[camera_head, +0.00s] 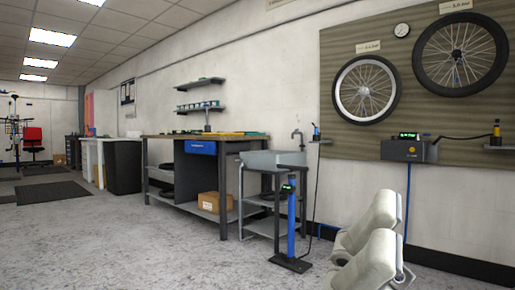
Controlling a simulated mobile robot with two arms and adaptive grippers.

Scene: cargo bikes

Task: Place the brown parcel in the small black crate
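A brown cardboard box (214,202) sits on the low shelf under the workbench, and a second small brown box (59,159) stands on the floor far back at the left. I cannot tell whether either is the parcel. No small black crate can be made out clearly. A large black cabinet or bin (123,167) stands left of the workbench. Pale rounded links of one of my arms show at the lower right. Neither of my grippers is in view.
The workbench (232,183) with a blue drawer (200,147) stands along the wall, beside a grey sink (275,160). A blue floor pump (291,225) stands before the sink. Wheels hang on the wall board (415,65). The floor (130,240) at front left is clear.

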